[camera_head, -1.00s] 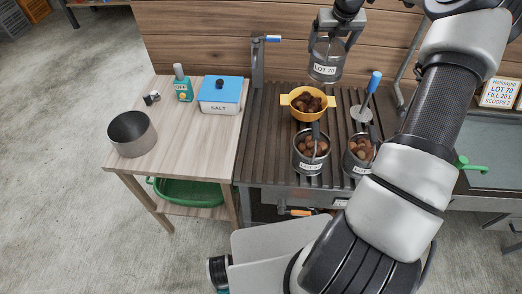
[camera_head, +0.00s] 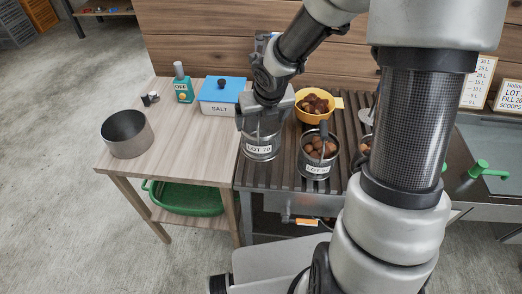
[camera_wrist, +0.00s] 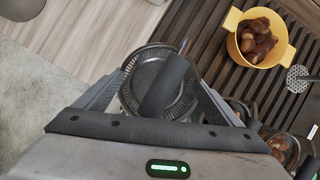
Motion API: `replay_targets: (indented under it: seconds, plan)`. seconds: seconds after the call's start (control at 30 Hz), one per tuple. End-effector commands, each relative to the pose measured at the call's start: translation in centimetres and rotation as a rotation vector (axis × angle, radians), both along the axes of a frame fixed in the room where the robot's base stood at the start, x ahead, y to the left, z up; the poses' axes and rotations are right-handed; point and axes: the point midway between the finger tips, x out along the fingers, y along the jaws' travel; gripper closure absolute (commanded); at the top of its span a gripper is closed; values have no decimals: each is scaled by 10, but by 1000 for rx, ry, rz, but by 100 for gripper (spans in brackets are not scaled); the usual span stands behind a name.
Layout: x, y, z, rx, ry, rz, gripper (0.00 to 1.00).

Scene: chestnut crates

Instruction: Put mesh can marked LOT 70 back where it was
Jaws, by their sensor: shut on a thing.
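The mesh can marked LOT 70 (camera_head: 260,150) is upright at the left end of the dark slatted rack (camera_head: 284,178), just left of another can. I cannot tell whether its base touches the slats. My gripper (camera_head: 263,118) is above it and shut on its upper part. In the wrist view the can (camera_wrist: 181,105) shows from above between the fingers of my gripper (camera_wrist: 160,88), with a dark bar across its top. The can's inside looks empty, though partly hidden.
A labelled can of chestnuts (camera_head: 319,158) stands close on the right, with a yellow pot of chestnuts (camera_head: 300,109) behind. My arm hides the rack's right part.

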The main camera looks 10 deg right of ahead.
Motion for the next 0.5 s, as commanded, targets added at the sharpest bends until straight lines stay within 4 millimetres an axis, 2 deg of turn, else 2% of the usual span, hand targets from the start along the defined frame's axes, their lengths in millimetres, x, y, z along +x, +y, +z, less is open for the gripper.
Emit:
replay_targets:
  seconds: [0.03, 0.1, 0.27, 0.4, 0.5]
  plan:
    - [0, 1, -17, 0, 2, 4, 72]
    - [0, 1, -27, 0, 1, 2, 72]
    - [1, 1, -39, 1, -1, 1, 72]
    - [1, 1, -61, 0, 1, 2, 72]
    - [1, 0, -71, -1, 1, 2, 72]
